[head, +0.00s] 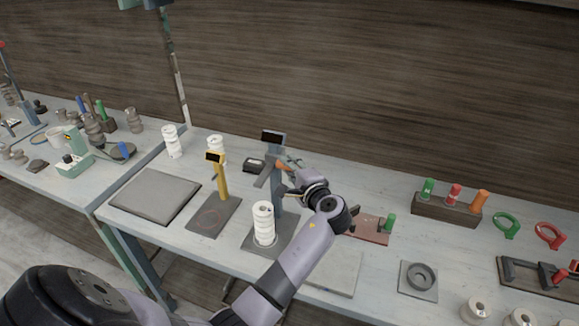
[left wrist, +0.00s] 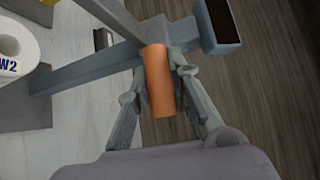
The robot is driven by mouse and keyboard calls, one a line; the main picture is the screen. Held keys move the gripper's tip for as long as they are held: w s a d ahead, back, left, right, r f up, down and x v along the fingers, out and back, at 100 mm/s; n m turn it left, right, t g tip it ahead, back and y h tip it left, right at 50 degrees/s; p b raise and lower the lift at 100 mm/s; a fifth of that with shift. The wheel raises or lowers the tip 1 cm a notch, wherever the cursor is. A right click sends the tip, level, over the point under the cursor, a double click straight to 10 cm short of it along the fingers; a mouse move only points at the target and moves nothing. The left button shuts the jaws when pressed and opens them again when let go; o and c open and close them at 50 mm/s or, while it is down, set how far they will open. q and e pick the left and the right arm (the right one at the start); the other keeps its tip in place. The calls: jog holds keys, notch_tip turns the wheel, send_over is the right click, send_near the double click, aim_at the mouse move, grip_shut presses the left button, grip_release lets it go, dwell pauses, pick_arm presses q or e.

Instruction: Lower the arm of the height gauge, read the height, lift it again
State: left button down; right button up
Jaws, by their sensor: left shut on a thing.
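The blue-grey height gauge (head: 278,195) stands on its flat base (head: 283,235) near the middle of the bench, with a dark display (head: 273,138) on top. Its orange handle (left wrist: 159,80) sits on the sliding arm (left wrist: 112,15). My left gripper (head: 286,167) is shut on the orange handle, one finger on each side, seen in the left wrist view (left wrist: 159,75). A stack of white rings (head: 263,222) stands upright on the base below the arm; a gap shows between them in the head view. A white ring marked W2 (left wrist: 15,50) shows in the left wrist view. The display reading is not legible.
A yellow gauge (head: 222,180) on a dark plate stands just left. A grey slab (head: 155,194) lies farther left. White stacks (head: 172,142) stand behind. A reddish board (head: 371,230) and a block with coloured handles (head: 447,209) are to the right. A wall closes the back.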

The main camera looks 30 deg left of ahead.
pick_arm(q)
jog(key=c, duration=1.4)
grip_release()
jog(key=shift+r, duration=0.2)
jog(key=shift+c, duration=0.2)
jog(key=v, duration=1.2)
jog(key=shift+s+f, duration=0.1)
